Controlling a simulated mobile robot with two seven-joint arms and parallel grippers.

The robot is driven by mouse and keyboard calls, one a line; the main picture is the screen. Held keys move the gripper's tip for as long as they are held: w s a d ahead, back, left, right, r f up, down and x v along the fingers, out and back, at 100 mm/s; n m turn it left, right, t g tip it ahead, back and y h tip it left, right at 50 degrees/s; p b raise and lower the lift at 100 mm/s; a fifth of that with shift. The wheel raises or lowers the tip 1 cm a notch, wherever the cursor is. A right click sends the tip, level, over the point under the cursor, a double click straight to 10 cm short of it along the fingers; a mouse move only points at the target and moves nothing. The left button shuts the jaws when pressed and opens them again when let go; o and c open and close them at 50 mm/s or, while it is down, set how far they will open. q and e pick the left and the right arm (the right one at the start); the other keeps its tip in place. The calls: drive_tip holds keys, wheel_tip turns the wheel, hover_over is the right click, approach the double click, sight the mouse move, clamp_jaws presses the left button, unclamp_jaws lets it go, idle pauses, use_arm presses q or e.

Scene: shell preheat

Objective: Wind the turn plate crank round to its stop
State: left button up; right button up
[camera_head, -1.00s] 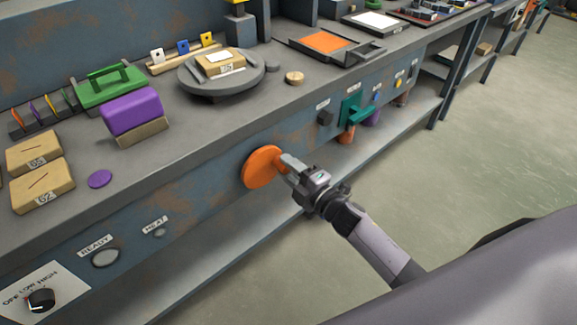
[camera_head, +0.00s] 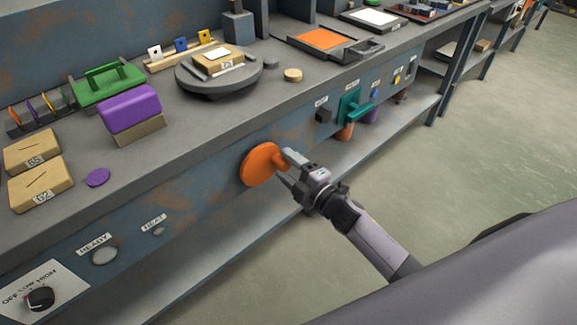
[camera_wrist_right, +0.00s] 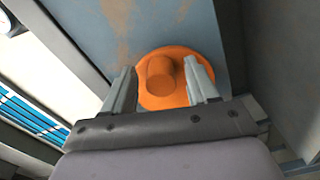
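The orange turn plate crank (camera_head: 260,165) is a disc on the bench's front panel with a stub handle (camera_wrist_right: 160,74). My right gripper (camera_head: 286,168) is at the handle. In the right wrist view its two fingers (camera_wrist_right: 162,88) stand apart on either side of the handle, with a visible gap. The grey round turn plate (camera_head: 195,82) lies on the bench top above and carries a tan box (camera_head: 212,58) with a white label. My left gripper is not in view.
A purple block (camera_head: 130,108), a green-handled lid (camera_head: 105,88) and tan boxes (camera_head: 40,188) sit on the bench top to the left. A teal lever (camera_head: 352,108) sticks out of the panel right of the crank. The floor (camera_head: 480,150) in front is clear.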

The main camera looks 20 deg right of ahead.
use_arm(q)
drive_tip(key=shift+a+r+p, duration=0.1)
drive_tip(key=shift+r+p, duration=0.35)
drive_tip(key=shift+p, duration=0.05)
use_arm(e)
drive_tip(key=v, duration=0.7)
drive_tip(key=shift+s, duration=0.1)
drive_tip(key=s+a+f+m+g+h, duration=0.2)
drive_tip(key=s+f+m+g, duration=0.1)
drive_tip(key=s+m, duration=0.55)
drive_tip(key=s+a+f+m+g+h, duration=0.1)
drive_tip(key=s+a+f+m+g, duration=0.2)
drive_tip(key=s+m, duration=0.6)
use_arm(q)
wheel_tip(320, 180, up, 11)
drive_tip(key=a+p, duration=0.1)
drive_tip(key=p, duration=1.2)
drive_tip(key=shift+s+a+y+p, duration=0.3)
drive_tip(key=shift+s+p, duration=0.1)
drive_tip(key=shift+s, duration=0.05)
use_arm(e)
wheel_tip(320, 180, up, 11)
drive_tip(key=s+d+n+h, duration=0.1)
drive_tip(key=d, duration=0.1)
drive_tip(key=shift+s+d+g, duration=0.3)
drive_tip(key=shift+s+d, duration=0.05)
drive_tip(key=shift+s, duration=0.05)
